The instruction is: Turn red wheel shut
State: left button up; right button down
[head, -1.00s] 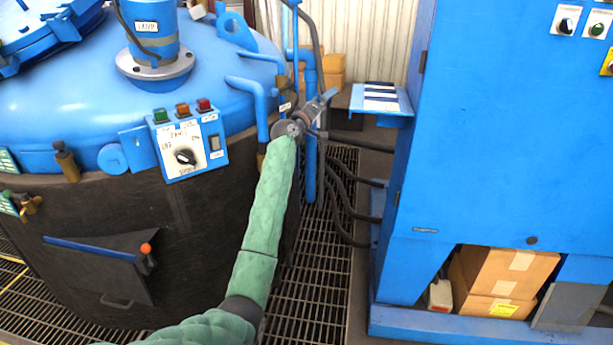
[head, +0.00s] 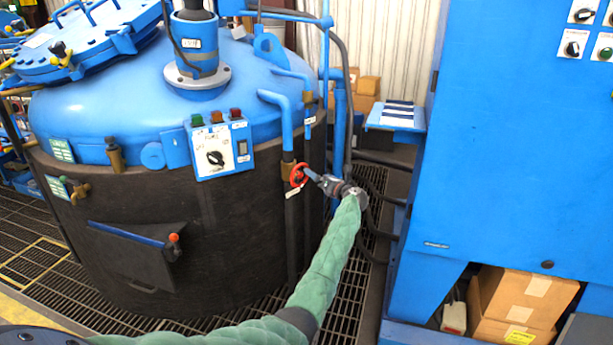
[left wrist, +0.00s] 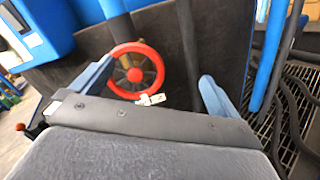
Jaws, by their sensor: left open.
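The red wheel (head: 299,174) is a small handwheel on the pipe at the right side of the furnace. In the left wrist view the red wheel (left wrist: 137,70) is seen nearly face on, with spokes and a white tag at its lower edge. My left gripper (head: 313,176) is close to the wheel, on its right side. In the left wrist view the two blue fingers of my left gripper (left wrist: 150,85) are wide apart, with the wheel beyond and between them, toward the left finger. I cannot tell whether they touch it. My right gripper is not in view.
The dark furnace body (head: 220,230) stands left of my arm, with a control box (head: 219,149) above. A blue cabinet (head: 520,150) stands on the right. Blue vertical pipes (head: 341,115) and dark hoses (head: 385,195) are just behind my gripper. Floor grating (head: 345,290) lies below.

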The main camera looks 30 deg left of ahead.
aim_at(302, 174)
pick_arm(q)
jog(key=shift+s+a+f+n+g+y+p, duration=0.15)
jog(key=shift+a+n+g, duration=0.5)
jog(key=shift+a, duration=0.8)
jog(key=shift+s+a+f+n+g+y+p, duration=0.15)
jog(key=shift+s+a+n+g, duration=0.2)
jog(key=shift+a+n, duration=0.75)
jog(key=shift+s+a+f+n+g, duration=0.15)
jog(key=shift+a+n+g, duration=0.35)
jog(key=shift+a, duration=1.3)
jog(key=shift+m, duration=0.25)
jog(key=c, duration=0.7)
